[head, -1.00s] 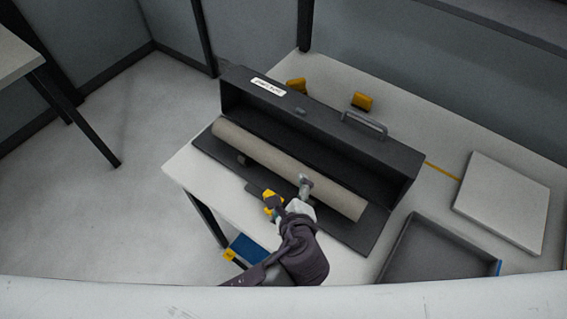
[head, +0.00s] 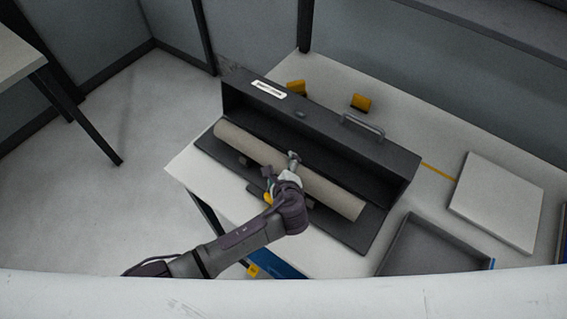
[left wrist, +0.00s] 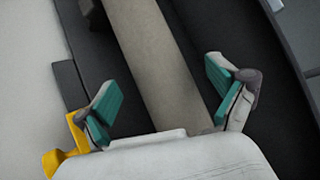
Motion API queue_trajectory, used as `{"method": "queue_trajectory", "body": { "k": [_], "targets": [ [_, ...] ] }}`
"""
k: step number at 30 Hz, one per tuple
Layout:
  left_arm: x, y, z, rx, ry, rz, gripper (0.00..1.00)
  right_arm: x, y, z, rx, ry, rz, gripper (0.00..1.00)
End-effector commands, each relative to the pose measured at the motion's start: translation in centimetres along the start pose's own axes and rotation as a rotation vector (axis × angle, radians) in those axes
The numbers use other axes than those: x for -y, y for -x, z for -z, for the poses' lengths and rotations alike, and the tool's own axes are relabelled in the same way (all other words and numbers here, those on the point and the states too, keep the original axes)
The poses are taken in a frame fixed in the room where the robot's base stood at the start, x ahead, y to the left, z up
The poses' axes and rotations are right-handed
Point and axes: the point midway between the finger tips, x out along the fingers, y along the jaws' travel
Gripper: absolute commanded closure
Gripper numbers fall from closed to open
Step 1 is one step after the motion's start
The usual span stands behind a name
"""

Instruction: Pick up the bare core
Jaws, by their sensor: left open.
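The bare core (head: 325,193) is a long beige-grey tube lying in the open dark case (head: 400,165) on the white table. In the left wrist view the core (left wrist: 150,55) runs up the picture between my fingers. My left gripper (head: 280,168) is over the middle of the core in the head view. Its two teal-padded fingers (left wrist: 160,97) are spread open, one on each side of the core, with gaps between pads and tube. I cannot tell how far the fingertips are above it. My right gripper is not in view.
A dark empty tray (head: 432,248) and a flat white panel (head: 497,201) lie to the right. Two yellow blocks stand behind the case, one near its handle (head: 361,102). A blue item (head: 283,270) with a yellow part is by the table's front edge.

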Motion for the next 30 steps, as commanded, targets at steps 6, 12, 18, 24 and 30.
{"method": "queue_trajectory", "body": {
  "k": [6,12,18,24,30],
  "targets": [
    [-0.06,-0.25,0.06,-0.001,0.001,0.0,0.05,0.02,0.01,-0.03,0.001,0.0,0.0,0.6],
    [-0.07,-0.24,0.05,-0.001,0.001,0.0,0.3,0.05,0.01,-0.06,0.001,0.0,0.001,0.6],
    [-0.12,-0.24,0.04,-0.001,0.0,-0.002,0.63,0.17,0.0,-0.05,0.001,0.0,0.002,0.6],
    [-0.11,-0.24,0.02,0.0,0.0,-0.001,0.8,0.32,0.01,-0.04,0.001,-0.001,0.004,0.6],
    [-0.04,-0.23,-0.17,0.0,-0.001,-0.003,0.8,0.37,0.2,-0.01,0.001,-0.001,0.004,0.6]
  ]
}}
